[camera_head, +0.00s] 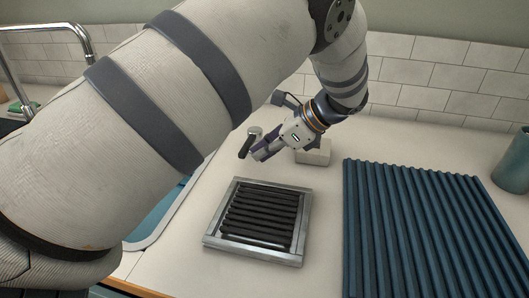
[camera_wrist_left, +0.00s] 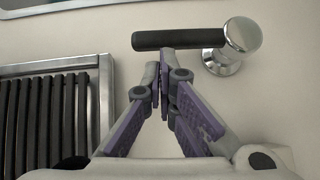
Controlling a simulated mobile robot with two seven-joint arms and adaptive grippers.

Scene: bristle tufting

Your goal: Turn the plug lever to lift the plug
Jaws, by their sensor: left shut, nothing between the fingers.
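The plug lever (camera_head: 246,146) has a black handle and a chrome post and stands on the pale counter. In the left wrist view the black handle (camera_wrist_left: 180,39) points left from the round chrome head (camera_wrist_left: 243,36). My left gripper (camera_head: 257,156) has its fingers together and empty. In the left wrist view its fingertips (camera_wrist_left: 164,62) are right by the handle's near edge, left of the chrome post; I cannot tell whether they touch it. The plug is not visible. The blue sink basin (camera_head: 156,213) is mostly hidden behind my left arm. My right gripper is not in view.
A metal-framed rack with dark bars (camera_head: 209,241) lies in front of the lever. A blue ribbed mat (camera_head: 420,225) covers the right. A pale block (camera_head: 318,155) sits behind the gripper, and a teal cup (camera_head: 513,165) stands far right. A chrome faucet (camera_head: 45,28) and tiled wall are behind.

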